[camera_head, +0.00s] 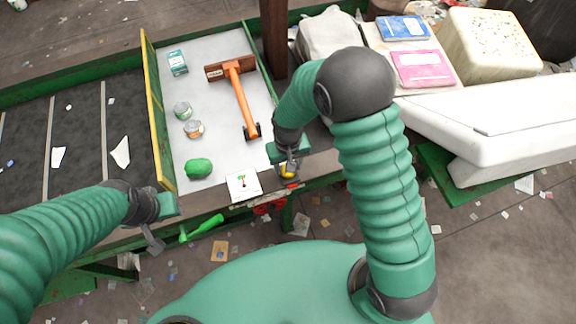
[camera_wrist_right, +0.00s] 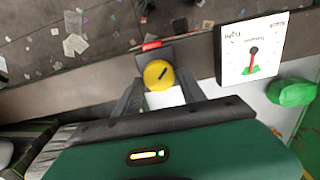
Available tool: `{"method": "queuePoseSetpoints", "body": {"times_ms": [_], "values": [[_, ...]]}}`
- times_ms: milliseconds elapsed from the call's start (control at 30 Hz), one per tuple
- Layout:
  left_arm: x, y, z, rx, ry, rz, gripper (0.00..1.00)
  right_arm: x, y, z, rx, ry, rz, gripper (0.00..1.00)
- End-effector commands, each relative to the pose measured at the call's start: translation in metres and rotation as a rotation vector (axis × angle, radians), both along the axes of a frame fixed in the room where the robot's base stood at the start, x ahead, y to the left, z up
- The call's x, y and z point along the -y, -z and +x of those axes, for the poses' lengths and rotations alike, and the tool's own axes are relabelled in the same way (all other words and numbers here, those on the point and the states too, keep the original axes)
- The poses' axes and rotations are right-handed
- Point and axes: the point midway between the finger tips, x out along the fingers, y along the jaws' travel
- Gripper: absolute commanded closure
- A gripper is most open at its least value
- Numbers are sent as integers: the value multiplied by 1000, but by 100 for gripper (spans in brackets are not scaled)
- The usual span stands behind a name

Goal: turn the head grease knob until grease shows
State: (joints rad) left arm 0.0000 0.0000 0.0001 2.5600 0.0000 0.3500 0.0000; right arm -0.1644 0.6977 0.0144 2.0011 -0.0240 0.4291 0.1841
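A yellow round knob with a dark slanted mark (camera_wrist_right: 158,74) sits at the belt's front edge. In the head view the knob (camera_head: 287,170) is partly hidden by my right gripper (camera_head: 287,160). In the right wrist view the two dark fingers of the right gripper (camera_wrist_right: 160,90) stand on either side of the knob. I cannot tell whether they touch it. I see no grease for certain. A white tension gauge (camera_head: 243,185) lies beside the knob; its red needle is by the green zone in the right wrist view (camera_wrist_right: 253,50). My left gripper (camera_head: 158,228) is low at the left, its fingers unclear.
On the grey belt (camera_head: 215,120) are an orange-handled tool (camera_head: 240,95), two cans (camera_head: 188,120), a green-labelled carton (camera_head: 177,62) and a green lump (camera_head: 198,168). A green handle (camera_head: 203,228) is near my left gripper. White bulky items (camera_head: 490,115) lie right.

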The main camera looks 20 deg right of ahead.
Motion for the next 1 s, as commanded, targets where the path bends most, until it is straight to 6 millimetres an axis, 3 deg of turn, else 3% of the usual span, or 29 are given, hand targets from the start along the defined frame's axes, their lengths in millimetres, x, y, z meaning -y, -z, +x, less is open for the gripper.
{"method": "queuePoseSetpoints", "body": {"times_ms": [100, 467, 567, 1000], "values": [[0, 0, 0, 0, 0, 0, 67, 0, 1, -2, -6, 0, -1, 37], [0, 2, 0, 0, 0, 0, 67, 0, -4, -4, -9, 0, -1, 37], [0, 5, 0, 0, 0, 0, 67, 0, -20, -3, -6, 0, 0, 37], [0, 21, 0, 0, 0, 0, 67, 0, -140, -2, -5, 0, 0, 37]]}}
